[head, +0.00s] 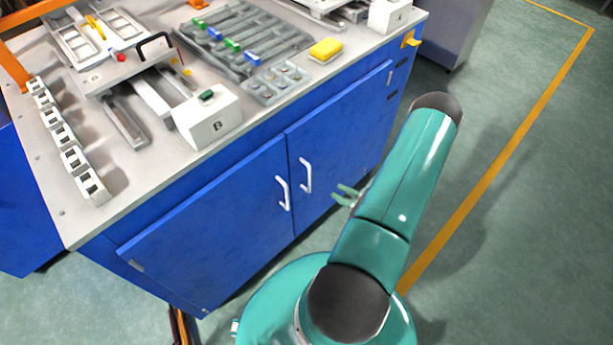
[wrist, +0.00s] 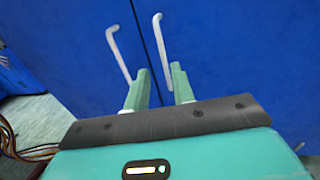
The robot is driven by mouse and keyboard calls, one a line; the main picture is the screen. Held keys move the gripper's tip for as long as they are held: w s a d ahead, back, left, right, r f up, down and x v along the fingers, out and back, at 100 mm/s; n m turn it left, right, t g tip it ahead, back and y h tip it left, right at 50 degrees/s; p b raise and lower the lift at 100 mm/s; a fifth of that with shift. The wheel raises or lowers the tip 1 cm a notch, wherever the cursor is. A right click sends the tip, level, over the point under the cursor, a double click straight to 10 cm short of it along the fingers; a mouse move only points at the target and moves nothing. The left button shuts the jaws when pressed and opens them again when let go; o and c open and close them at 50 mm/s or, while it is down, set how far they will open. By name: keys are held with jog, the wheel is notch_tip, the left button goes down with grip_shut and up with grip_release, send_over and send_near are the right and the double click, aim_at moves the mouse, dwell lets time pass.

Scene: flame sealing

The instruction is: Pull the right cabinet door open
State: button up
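The blue right cabinet door (head: 345,130) is shut, flush with the left door (head: 215,225). The right door's white handle (head: 306,174) stands just right of the seam; it also shows in the wrist view (wrist: 160,42). The left door's handle (head: 283,192) is close beside it, also in the wrist view (wrist: 118,52). My gripper (head: 345,193) is to the right of both handles in the head view. In the wrist view its two green fingers (wrist: 160,75) are apart and empty. The right handle's lower end appears near the right fingertip; contact cannot be told.
The grey worktop (head: 150,170) above the doors holds a white box marked B (head: 208,118), a yellow sponge (head: 326,50) and several trays. Green floor (head: 520,220) with a yellow line is clear at the right. Cables (wrist: 22,148) show at lower left in the wrist view.

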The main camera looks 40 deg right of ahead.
jog(key=x, duration=1.2)
jog(key=shift+w, duration=0.4)
grip_shut()
